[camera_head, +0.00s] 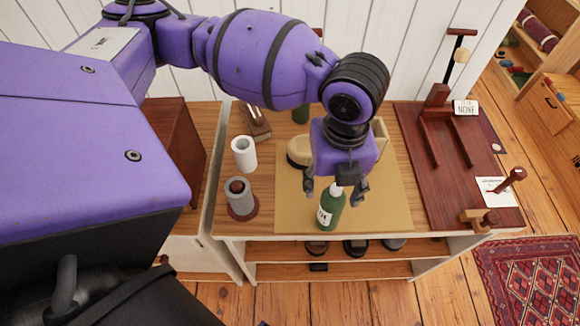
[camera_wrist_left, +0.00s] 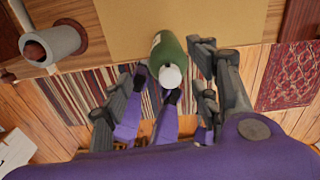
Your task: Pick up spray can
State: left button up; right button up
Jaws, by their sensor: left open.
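A green spray can (camera_head: 328,212) with a white top and a white label stands near the front edge of the tan mat (camera_head: 385,212). My left gripper (camera_head: 336,188) is above it, pointing down, with its fingers spread to either side of the can's top. In the left wrist view the can (camera_wrist_left: 171,52) shows between the fingers of the open left gripper (camera_wrist_left: 168,72). I cannot tell whether any finger touches it. My right gripper is not in view.
A white roll (camera_head: 244,154) and a grey cylinder (camera_head: 238,192) stand left of the mat. A tan object (camera_head: 299,152) lies behind the can, partly hidden by my arm. A dark red board (camera_head: 413,134) with wooden stands is at the right. The shelf below holds several dark items.

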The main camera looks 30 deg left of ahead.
aim_at(331, 199)
pick_arm(q)
jog(key=f, duration=0.5)
jog(key=shift+w+d+f, duration=0.1)
jog(key=shift+d+f, duration=0.15)
jog(key=shift+f, duration=0.15)
jog(key=shift+w+r, duration=0.1)
grip_shut()
